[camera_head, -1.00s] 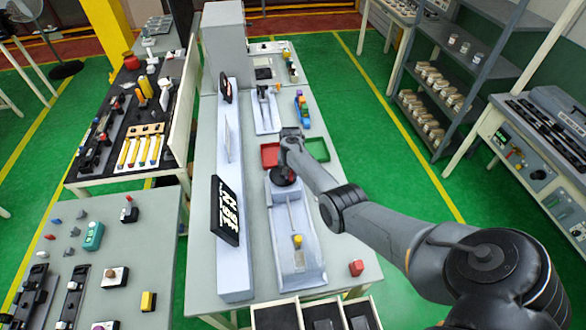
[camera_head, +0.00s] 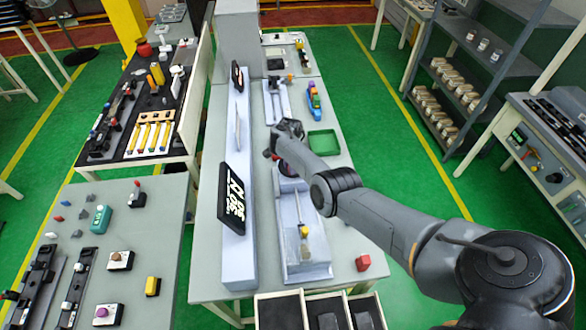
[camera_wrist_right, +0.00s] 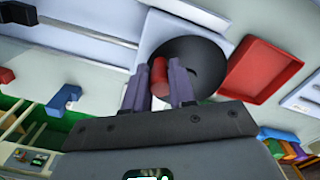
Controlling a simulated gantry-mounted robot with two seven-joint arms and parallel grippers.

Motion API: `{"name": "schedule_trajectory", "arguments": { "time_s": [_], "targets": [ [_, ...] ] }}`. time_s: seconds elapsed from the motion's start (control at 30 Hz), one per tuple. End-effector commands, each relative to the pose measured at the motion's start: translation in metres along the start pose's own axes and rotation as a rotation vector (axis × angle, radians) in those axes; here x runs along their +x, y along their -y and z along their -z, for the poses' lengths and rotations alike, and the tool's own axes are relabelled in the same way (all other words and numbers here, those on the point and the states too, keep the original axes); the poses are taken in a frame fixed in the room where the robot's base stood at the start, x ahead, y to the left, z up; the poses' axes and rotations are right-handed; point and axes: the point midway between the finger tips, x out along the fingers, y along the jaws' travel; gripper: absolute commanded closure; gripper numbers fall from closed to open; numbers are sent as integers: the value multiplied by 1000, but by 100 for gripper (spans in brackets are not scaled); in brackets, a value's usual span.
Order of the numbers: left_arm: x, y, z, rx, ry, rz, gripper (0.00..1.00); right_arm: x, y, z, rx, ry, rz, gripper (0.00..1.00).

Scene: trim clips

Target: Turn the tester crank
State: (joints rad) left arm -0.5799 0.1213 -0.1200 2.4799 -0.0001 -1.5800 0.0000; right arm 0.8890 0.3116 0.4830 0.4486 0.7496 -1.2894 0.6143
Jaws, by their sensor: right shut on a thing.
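The crank is a black disc (camera_wrist_right: 208,60) with a red knob (camera_wrist_right: 160,77) in the right wrist view. The disc sits at the far end of a pale tester base (camera_head: 305,272); my arm partly covers the disc (camera_head: 287,170) in the head view. My right gripper (camera_wrist_right: 161,80) is shut on the red knob, one finger on each side, near the disc's edge. In the head view the right gripper (camera_head: 277,153) is over the disc's far left side. A dark display (camera_head: 232,200) with pale digits stands left of the base. My left gripper is not in view.
A green tray (camera_head: 324,143) lies right of my right wrist. A red tray (camera_wrist_right: 262,70) lies close beside the disc. A red block (camera_head: 363,262) sits near the bench's right edge. A rod with a yellow piece (camera_head: 304,231) lies along the base.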

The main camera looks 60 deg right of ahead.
Motion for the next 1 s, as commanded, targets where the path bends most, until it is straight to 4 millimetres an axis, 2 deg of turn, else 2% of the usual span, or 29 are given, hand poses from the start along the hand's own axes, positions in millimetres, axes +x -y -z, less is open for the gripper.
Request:
{"name": "schedule_trajectory", "arguments": {
  "time_s": [0.3, 0.83, 0.87, 1.0],
  "targets": [
    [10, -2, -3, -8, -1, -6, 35, 2, 4, -3, 116, -2, 0, 100],
    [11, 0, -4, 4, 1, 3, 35, 1, 4, -3, 136, -3, 0, 100],
    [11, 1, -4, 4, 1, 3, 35, 1, 4, -3, 136, -3, 0, 71],
    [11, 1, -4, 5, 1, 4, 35, 1, 4, -3, 136, -2, 0, 50]
  ]
}}
